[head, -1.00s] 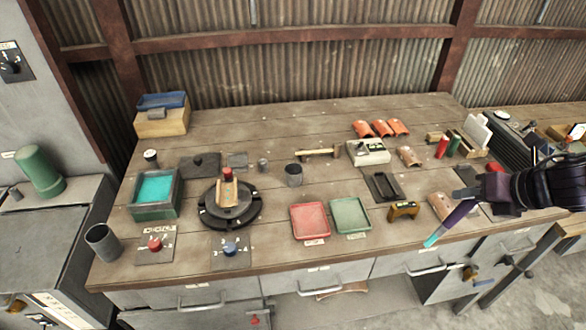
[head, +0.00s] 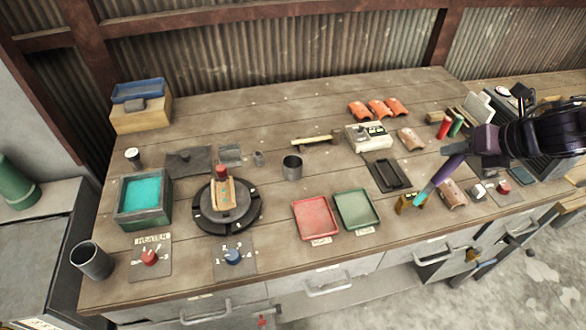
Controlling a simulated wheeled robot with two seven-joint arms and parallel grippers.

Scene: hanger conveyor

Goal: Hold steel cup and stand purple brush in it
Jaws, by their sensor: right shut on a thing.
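My right gripper (head: 476,142) is shut on the purple brush (head: 450,166) at the right. The brush slants down to the left, its teal end (head: 425,194) lowest, in front of a yellow-brown block (head: 405,204). I cannot tell whether the tip touches it. A larger grey cylinder (head: 91,262) stands at the front left corner. I cannot tell for sure which one is the steel cup. My left gripper is not in view.
Red (head: 316,219) and green (head: 356,209) trays lie at the front middle. A dark turntable (head: 228,222) and a teal-filled box (head: 143,202) are on the left. A white device (head: 368,136) and a black tray (head: 387,175) lie between cup and brush.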

